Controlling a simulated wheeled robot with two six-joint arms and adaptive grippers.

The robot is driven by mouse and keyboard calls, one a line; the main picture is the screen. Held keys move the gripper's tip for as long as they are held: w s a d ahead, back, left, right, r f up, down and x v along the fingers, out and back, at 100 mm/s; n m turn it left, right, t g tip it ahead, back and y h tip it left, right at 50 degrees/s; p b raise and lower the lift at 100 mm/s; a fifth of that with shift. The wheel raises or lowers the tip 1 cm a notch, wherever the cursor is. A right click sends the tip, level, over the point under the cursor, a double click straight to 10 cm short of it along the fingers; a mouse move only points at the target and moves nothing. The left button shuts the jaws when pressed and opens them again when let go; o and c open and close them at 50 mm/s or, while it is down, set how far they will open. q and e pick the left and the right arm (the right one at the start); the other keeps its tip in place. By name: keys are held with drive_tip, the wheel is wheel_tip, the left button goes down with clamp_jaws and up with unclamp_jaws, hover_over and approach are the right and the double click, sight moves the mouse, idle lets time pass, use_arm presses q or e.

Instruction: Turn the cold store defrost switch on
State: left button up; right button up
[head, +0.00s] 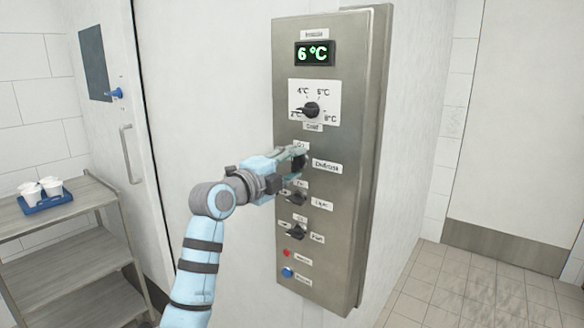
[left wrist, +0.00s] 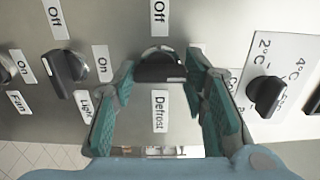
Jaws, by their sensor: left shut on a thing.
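The defrost switch is a black rotary knob (left wrist: 160,66) on a steel control panel (head: 345,75). In the left wrist view it sits between the fingers of my left gripper (left wrist: 160,95), with an "Off" label above it and a "Defrost" label (left wrist: 160,111) below. In the head view my left gripper (head: 290,163) is at the panel, beside the "Defrost" label (head: 327,165), and largely covers the knob. The gripper is shut on the knob. The knob's bar lies across the wrist picture, between the fingers. Its "On" label is hidden there. My right gripper is out of view.
Above is a temperature dial (head: 311,109) under a display (head: 314,53) reading 6 °C. Below are the light knob (head: 296,197), the fan knob (head: 296,231), a red button (head: 287,253) and a blue button (head: 287,272). A shelf cart (head: 70,235) with a blue tray stands left.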

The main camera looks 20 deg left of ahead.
use_arm(q)
drive_tip(key=shift+f, duration=0.15)
drive_tip(key=o, duration=1.2)
drive_tip(key=shift+c, duration=0.2)
drive_tip(key=shift+s, duration=0.1)
drive_tip(key=v, duration=1.2)
drive_tip(key=shift+d, duration=0.1)
